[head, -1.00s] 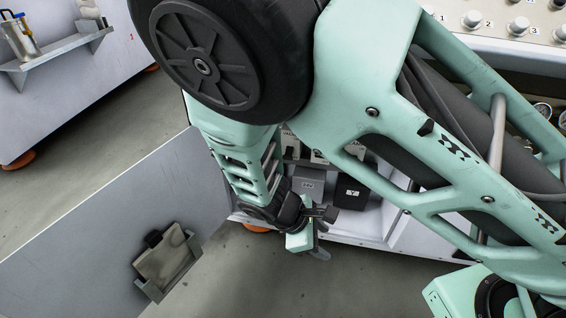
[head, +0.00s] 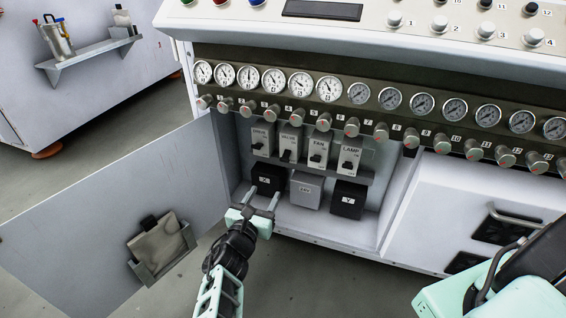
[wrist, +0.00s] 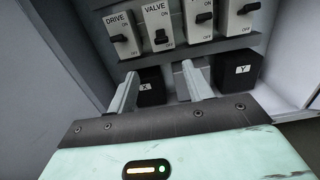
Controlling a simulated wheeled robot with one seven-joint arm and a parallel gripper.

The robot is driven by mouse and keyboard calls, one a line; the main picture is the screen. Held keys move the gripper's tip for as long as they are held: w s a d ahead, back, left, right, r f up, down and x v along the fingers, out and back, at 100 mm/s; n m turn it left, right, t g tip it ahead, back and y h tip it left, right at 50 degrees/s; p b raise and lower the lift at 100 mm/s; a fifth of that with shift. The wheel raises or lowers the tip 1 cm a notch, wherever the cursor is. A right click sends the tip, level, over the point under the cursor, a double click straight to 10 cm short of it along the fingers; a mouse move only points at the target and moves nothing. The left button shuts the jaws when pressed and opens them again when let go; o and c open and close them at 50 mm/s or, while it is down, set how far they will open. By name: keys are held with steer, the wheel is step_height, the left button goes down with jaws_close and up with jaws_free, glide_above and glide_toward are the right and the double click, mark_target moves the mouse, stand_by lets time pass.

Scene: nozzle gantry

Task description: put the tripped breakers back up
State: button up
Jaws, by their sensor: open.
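Four labelled breakers stand in a row in the open cabinet: DRIVE (head: 262,138), VALVE (head: 289,143), FAN (head: 319,150) and LAMP (head: 350,158). Each has a black lever between ON above and OFF below. In the wrist view, the VALVE lever (wrist: 160,37) looks low, near OFF. The DRIVE lever (wrist: 120,38) sticks out, its position unclear. The FAN lever (wrist: 203,17) and LAMP lever (wrist: 248,8) are seen steeply; I cannot tell their positions. My gripper (head: 262,199) is open and empty, below and in front of the breakers, touching none; its fingers (wrist: 159,72) point into the cabinet.
Below the breaker shelf (head: 325,172) stand boxes: black X (head: 268,179), grey 24V (head: 306,189) and black Y (head: 348,199). Gauges and knobs (head: 300,113) run above the opening. The open door (head: 110,200) with a pouch holder (head: 160,250) is at left.

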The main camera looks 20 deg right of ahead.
mark_target(284, 161)
steer(key=b+x, duration=0.6)
steer(key=x, duration=0.9)
steer(key=shift+w+d+f, duration=0.2)
steer(key=shift+d, duration=0.05)
steer(key=shift+w+d+r+b, duration=0.15)
steer(key=shift+w+d+b, duration=0.15)
steer(key=shift+w+b, duration=0.15)
steer(key=c, duration=1)
